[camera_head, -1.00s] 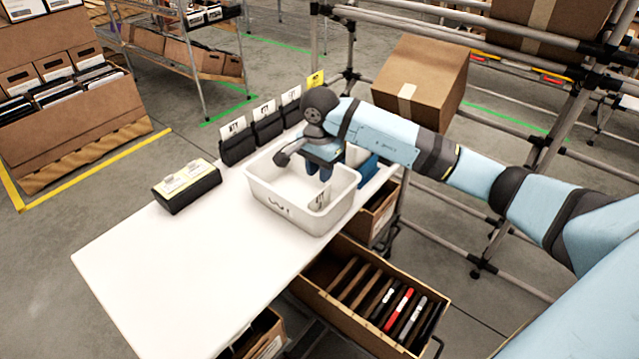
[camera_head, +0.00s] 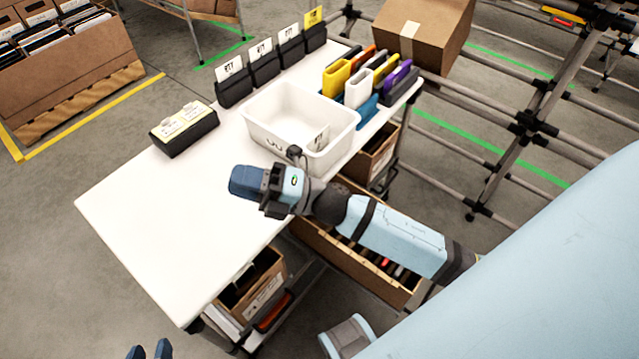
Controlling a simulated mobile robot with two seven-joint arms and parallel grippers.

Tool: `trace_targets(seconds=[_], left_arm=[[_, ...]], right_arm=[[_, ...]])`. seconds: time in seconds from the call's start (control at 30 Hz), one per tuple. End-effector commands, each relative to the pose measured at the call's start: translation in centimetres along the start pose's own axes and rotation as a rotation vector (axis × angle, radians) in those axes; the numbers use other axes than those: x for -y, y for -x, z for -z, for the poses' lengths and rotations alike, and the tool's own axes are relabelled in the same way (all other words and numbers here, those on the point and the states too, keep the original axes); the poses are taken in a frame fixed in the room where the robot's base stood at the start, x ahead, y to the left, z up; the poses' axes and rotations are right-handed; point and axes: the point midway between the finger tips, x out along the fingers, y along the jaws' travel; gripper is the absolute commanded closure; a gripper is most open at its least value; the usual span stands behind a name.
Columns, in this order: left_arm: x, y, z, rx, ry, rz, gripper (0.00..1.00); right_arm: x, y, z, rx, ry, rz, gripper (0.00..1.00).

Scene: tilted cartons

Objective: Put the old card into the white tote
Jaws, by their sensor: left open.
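The white tote (camera_head: 262,128) stands on the white table. A small white card with dark marks (camera_head: 320,138) appears to be inside its near right corner. Black holders along the table's far left edge carry upright cards: white ones such as the nearest (camera_head: 229,69) and a yellow one (camera_head: 313,17). A black block (camera_head: 187,131) left of the tote bears two pale yellow cards (camera_head: 183,119). My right gripper (camera_head: 246,182) is over the table in front of the tote, fingers pointing left; their gap is hidden. My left gripper (camera_head: 149,351) is open at the bottom edge, below the table.
Several coloured folders or cases (camera_head: 357,88) stand behind the tote. A drawer-like carton (camera_head: 350,258) with upright items is under my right arm. Another carton (camera_head: 250,283) sits below the table's near edge. The table's left front half (camera_head: 165,225) is clear. A tilted carton (camera_head: 424,30) rests on the rack behind.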

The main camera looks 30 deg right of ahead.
Motion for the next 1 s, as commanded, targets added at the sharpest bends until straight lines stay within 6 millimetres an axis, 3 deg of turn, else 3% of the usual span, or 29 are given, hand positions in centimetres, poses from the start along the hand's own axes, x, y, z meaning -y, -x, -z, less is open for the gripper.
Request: trace_targets(seconds=[0.03,0.17,0.3,0.4,0.53,0.83,1.0], left_arm=[[0.0,0.0,0.0,0.000,0.000,0.000,0.57],[0.0,0.0,0.0,-0.001,0.000,0.000,0.57],[0.0,0.0,0.1,-0.001,0.000,0.000,0.57],[0.0,0.0,0.1,-0.001,0.000,0.000,0.57],[0.1,0.0,0.1,-0.001,0.000,0.001,0.57],[0.1,0.1,0.1,-0.001,0.000,0.002,0.57],[0.0,1.3,2.3,0.002,-0.003,0.004,0.57]], right_arm=[[0.9,1.8,-0.2,0.170,-0.218,0.016,0.73],[4.4,7.5,-0.3,0.583,-0.773,0.070,0.73],[8.2,13.6,2.6,0.930,-1.255,0.129,0.73],[9.8,16.5,5.1,1.089,-1.481,0.160,0.73],[10.6,18.3,6.9,1.187,-1.622,0.182,0.73],[10.6,18.5,7.2,1.201,-1.642,0.188,0.73],[8.6,17.8,6.8,1.205,-1.637,0.191,0.73]])
